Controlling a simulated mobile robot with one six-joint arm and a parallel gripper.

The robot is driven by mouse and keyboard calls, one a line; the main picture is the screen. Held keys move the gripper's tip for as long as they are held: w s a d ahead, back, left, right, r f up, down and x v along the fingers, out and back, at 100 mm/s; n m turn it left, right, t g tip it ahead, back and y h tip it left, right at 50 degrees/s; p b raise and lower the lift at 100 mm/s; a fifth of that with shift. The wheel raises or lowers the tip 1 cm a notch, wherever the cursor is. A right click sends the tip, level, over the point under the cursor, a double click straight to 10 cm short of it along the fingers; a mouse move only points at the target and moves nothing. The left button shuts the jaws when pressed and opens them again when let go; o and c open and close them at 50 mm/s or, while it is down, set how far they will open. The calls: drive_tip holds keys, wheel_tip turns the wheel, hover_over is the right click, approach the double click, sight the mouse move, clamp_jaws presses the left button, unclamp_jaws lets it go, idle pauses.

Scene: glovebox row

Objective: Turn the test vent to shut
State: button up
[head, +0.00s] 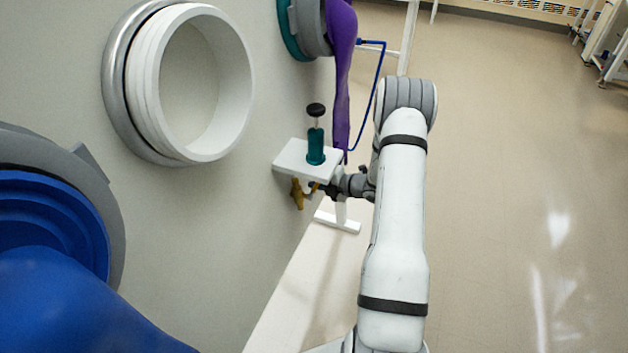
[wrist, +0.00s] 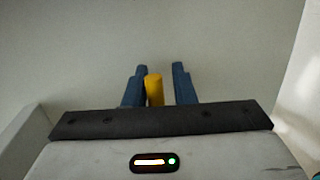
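A yellow handle (head: 297,193), which I take to be the test vent's, is on the pale wall just under a small white shelf. My gripper (head: 314,187) reaches in from the right below the shelf, close to the handle. In the wrist view my gripper (wrist: 160,82) is open, its two blue fingers apart. The yellow piece (wrist: 154,90) shows between them, close to the left finger, with a clear gap to the right finger. I cannot tell whether the left finger touches it. Part of the handle is hidden by the shelf and my gripper.
The white shelf (head: 296,163) carries a teal cylinder (head: 316,147) with a black knob, just above my gripper. A white ring port (head: 150,90), a blue glove (head: 60,300) and a purple glove (head: 341,60) are on the wall. Floor at right is free.

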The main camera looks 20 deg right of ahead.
drive_tip(key=shift+o, duration=0.9)
drive_tip(key=shift+a, duration=0.1)
drive_tip(key=v, duration=0.7)
drive_tip(key=shift+s+d+r, duration=0.15)
drive_tip(key=shift+s+d, duration=0.1)
drive_tip(key=shift+d, duration=0.05)
